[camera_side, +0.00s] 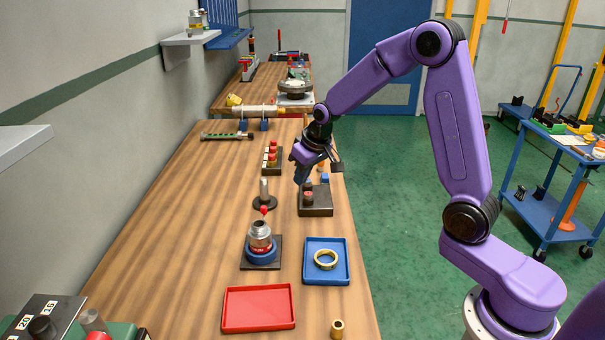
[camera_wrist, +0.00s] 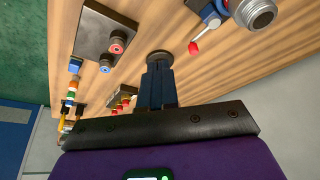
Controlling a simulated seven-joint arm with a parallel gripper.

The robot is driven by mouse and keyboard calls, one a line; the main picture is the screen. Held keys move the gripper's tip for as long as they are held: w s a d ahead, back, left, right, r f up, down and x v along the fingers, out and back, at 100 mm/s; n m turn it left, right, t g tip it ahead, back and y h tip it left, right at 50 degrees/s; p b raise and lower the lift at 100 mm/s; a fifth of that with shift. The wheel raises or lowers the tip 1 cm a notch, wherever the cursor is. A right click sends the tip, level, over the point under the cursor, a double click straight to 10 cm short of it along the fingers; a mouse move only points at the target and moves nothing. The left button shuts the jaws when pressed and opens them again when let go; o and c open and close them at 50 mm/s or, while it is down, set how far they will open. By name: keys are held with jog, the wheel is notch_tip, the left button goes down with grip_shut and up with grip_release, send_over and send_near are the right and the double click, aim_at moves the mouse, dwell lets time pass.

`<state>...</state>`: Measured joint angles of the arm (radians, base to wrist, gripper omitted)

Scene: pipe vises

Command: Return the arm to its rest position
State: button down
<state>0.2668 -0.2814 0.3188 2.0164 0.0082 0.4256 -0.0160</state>
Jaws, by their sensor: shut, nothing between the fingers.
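My gripper (camera_side: 300,176) hangs above the wooden bench, fingers pointing down, near the dark block (camera_side: 317,205) with its red and blue knobs. In the wrist view my gripper's fingers (camera_wrist: 158,68) are together with nothing between them. The block (camera_wrist: 92,28) shows at the upper left there. A dark round base (camera_wrist: 160,54) lies beyond the fingertips and is partly hidden by them. My purple arm is bent, reaching over the bench from the right.
A grey post (camera_side: 264,190), a metal fitting on a blue ring (camera_side: 260,238), a blue tray (camera_side: 312,278) holding a gold ring (camera_side: 326,259), and an empty red tray (camera_side: 258,308) stand nearer. A rack (camera_side: 270,168) and a pale pipe (camera_side: 247,109) are farther back. The bench's left-middle is clear.

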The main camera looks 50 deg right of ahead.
jog(key=shift+s+r, duration=0.1)
jog(key=shift+r, duration=0.15)
jog(key=s+a+r+n+g+y, duration=0.1)
jog(key=s+a+n, duration=0.2)
jog(key=s+a, duration=0.35)
jog(key=s+a+r+n+g, duration=0.1)
jog(key=s+a+n, duration=0.25)
jog(key=s, duration=0.55)
jog(key=s+d+r+n+g, duration=0.1)
jog(key=s+n, duration=0.5)
jog(key=s, duration=1.5)
jog(key=shift+d+g+h, duration=0.3)
jog(key=shift+d+g, duration=0.1)
jog(key=shift+g, duration=0.2)
